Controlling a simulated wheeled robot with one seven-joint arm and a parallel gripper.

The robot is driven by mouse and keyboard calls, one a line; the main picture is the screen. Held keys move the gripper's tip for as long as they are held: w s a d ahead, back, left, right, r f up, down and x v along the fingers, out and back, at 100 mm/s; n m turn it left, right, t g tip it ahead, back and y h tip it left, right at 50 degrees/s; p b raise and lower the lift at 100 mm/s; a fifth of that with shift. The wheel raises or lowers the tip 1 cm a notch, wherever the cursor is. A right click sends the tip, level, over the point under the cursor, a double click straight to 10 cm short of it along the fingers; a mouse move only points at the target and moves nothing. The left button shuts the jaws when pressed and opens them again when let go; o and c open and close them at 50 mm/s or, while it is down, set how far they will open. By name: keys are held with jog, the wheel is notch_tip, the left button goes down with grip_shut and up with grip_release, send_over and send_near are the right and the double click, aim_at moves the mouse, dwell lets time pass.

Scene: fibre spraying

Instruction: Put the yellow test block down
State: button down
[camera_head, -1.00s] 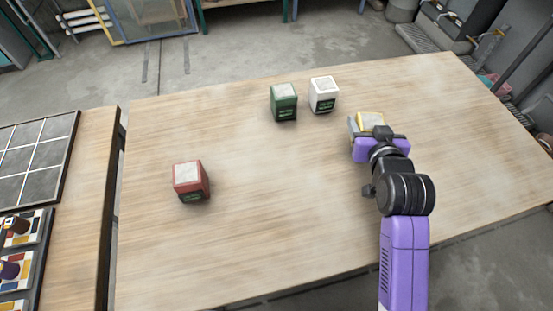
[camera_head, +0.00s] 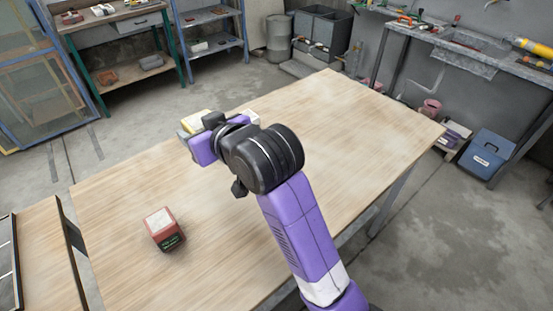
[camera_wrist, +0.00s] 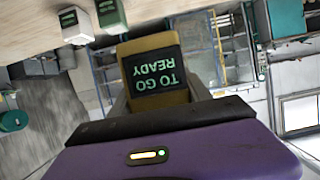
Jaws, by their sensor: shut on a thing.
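The yellow test block (camera_head: 198,121) is in my gripper (camera_head: 192,133), beyond the dark wrist joint in the head view. In the wrist view the block (camera_wrist: 155,48) sits between the two fingers, and its dark label with pale green letters reads upside down. My gripper (camera_wrist: 158,97) is shut on it. The block appears held up off the wooden table (camera_head: 330,120); the exact gap cannot be told. My wrist hides part of the block in the head view.
A red block (camera_head: 164,229) stands on the table's near left part. A green block (camera_wrist: 111,16) and a white block (camera_wrist: 76,27) show in the wrist view; my arm mostly hides them in the head view. The table's right part is clear.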

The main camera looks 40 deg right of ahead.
notch_tip(320, 180, down, 20)
jog(key=shift+d, duration=0.1)
dwell(0.6)
jog(key=shift+f, duration=0.2)
jog(key=shift+c, duration=2.4)
grip_release()
jog(key=shift+r, duration=0.2)
jog(key=shift+s, duration=0.35)
jog(key=v, duration=1.1)
jog(key=shift+s+b, duration=0.2)
jog(key=shift+b, duration=0.1)
